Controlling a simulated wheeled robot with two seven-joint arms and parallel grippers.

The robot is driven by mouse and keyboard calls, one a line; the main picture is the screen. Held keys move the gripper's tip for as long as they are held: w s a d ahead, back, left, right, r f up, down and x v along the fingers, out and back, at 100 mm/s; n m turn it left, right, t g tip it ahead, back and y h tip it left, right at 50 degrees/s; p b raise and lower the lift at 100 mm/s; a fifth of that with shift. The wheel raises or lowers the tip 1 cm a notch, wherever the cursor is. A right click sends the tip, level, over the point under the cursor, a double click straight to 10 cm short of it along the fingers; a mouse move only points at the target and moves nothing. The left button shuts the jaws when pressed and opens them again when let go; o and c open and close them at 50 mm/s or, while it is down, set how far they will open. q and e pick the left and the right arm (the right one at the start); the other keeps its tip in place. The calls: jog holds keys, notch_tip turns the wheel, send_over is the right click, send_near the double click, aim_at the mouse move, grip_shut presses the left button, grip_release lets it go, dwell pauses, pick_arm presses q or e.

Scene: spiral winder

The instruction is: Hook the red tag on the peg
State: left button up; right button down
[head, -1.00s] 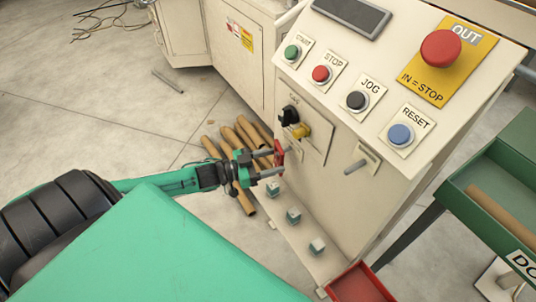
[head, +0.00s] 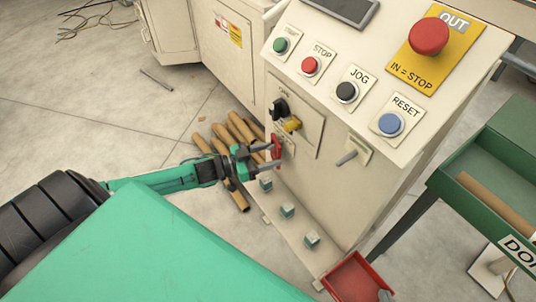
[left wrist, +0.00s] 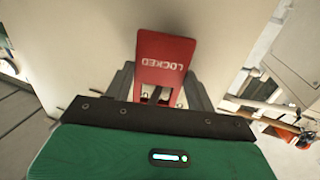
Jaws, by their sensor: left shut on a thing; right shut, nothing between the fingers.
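The red tag (head: 276,147) is between the fingers of my left gripper (head: 268,157), which is shut on it. In the left wrist view the tag (left wrist: 165,65) shows its face with the word LOCKED upside down. The tag is close to the front of the cream machine, below the yellow knob; I cannot tell whether it touches the panel. The grey peg (head: 346,158) sticks out from a small plate to the right of the tag, with a gap between them. The peg is bare. My right gripper cannot be made out.
The machine's sloped panel (head: 370,60) carries buttons. A black switch (head: 279,108) and yellow knob (head: 292,125) sit above the tag. Small blocks (head: 287,211) line the ledge below. A red tray (head: 356,280) and a green cart (head: 490,165) stand right. Cardboard tubes (head: 238,190) lie behind my gripper.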

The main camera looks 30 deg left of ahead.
pick_arm(q)
jog(key=o, duration=1.1)
jog(key=shift+c, duration=0.2)
jog(key=p+v, duration=0.2)
jog(key=v, duration=1.1)
jog(key=shift+s+a, duration=0.2)
jog(key=shift+s, duration=0.1)
pick_arm(e)
jog(key=shift+s+d+r+g+h, duration=0.1)
jog(key=shift+s+d+g+h, duration=0.4)
jog(key=shift+d, duration=0.3)
jog(key=shift+s+d+r+g+h, duration=0.1)
jog(key=shift+s+d+g+h, duration=0.2)
jog(key=shift+d+g, duration=0.35)
jog(key=shift+s+d+r+g+h, duration=0.1)
jog(key=shift+s+d+g+h, duration=0.3)
jog(key=shift+d, duration=0.5)
